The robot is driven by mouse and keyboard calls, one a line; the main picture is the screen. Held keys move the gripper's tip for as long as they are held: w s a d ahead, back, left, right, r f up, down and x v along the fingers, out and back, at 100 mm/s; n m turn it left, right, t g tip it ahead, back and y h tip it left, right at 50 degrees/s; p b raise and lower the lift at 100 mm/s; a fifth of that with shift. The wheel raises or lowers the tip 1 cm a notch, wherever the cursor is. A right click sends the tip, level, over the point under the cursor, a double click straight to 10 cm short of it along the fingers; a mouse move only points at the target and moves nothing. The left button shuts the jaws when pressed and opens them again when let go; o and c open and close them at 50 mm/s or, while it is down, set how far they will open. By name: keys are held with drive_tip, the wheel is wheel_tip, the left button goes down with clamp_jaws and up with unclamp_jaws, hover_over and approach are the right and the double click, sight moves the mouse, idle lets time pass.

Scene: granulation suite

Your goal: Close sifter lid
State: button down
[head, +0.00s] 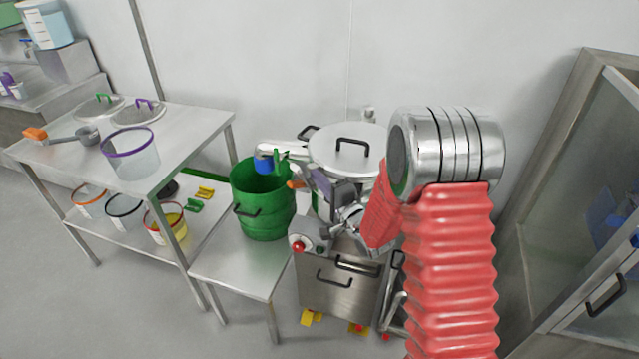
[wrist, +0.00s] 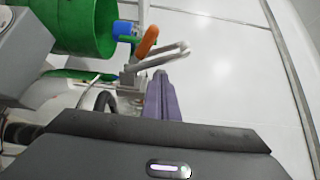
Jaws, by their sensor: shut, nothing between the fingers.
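The sifter's round steel lid (head: 350,151) lies over the top of the sifter in the head view, with a black handle on it. I cannot tell whether it is fully seated. An orange-tipped clamp lever (wrist: 147,42) with a steel loop shows just beyond my fingers in the wrist view; its orange tip (head: 296,184) also shows left of the sifter in the head view. My gripper (wrist: 162,88) is shut and empty, its purple-grey fingers close to the loop. I cannot tell whether they touch. My arm hides much of the sifter's right side.
A green bin (head: 262,222) stands on a low steel table (head: 235,273) under the sifter's blue outlet (head: 264,164). A steel shelf table (head: 180,135) with tubs is at left. A glass-fronted cabinet (head: 590,180) is at right. The wall is close behind.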

drive_tip(key=shift+w+a+r+y, duration=0.1)
drive_tip(key=shift+a+r+y, duration=0.1)
drive_tip(key=shift+a, duration=0.3)
drive_tip(key=shift+w+a+r+y, duration=0.1)
drive_tip(key=shift+a+r, duration=0.05)
drive_tip(key=shift+a, duration=0.35)
drive_tip(key=shift+w+f, duration=0.1)
drive_tip(key=shift+f, duration=0.05)
drive_tip(key=d+v, duration=0.1)
drive_tip(key=v, duration=0.4)
drive_tip(key=s+a, duration=0.5)
drive_tip(key=s, duration=0.1)
drive_tip(key=shift+s+a+f, duration=0.2)
drive_tip(key=shift+s+a, duration=0.2)
